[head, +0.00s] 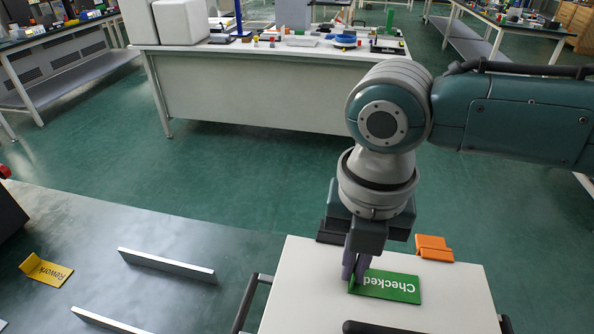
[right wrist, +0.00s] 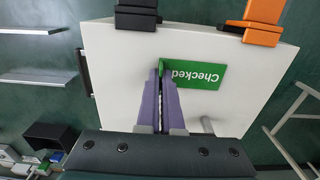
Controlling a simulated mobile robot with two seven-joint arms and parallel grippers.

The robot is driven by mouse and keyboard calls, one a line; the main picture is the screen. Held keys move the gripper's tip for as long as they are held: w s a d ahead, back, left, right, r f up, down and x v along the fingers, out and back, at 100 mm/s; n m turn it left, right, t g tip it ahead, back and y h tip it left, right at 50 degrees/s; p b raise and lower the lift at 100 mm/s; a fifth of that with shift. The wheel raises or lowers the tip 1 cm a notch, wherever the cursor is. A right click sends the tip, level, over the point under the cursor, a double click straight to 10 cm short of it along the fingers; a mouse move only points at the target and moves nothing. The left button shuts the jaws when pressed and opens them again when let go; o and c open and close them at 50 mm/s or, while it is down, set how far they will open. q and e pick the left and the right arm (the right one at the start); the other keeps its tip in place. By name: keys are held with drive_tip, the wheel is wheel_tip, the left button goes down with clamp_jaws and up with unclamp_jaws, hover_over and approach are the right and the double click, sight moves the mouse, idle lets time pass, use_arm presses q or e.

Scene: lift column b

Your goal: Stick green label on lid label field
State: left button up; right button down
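The green label (head: 388,286), marked "Checked", lies against the white lid (head: 300,272), near its middle; I cannot tell whether it is stuck. It also shows in the right wrist view (right wrist: 200,75), with an upright green tab at its left end. My right gripper (head: 355,270) points down at that end. Its purple fingers (right wrist: 160,85) are close together with the tab between their tips. No separate label field shows on the lid; the label may cover it. My left gripper is not in view.
An orange latch (head: 434,248) and a black latch (head: 331,232) sit at the lid's far edge. Dark handles are at its sides. A yellow "Rework" label (head: 46,270) and two metal bars (head: 167,266) are on the dark table at left. Benches stand beyond.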

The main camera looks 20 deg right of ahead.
idle(0.4)
drive_tip(key=c, duration=1)
unclamp_jaws()
drive_tip(key=shift+r, duration=0.1)
wheel_tip(320, 180, up, 10)
drive_tip(key=p, duration=0.1)
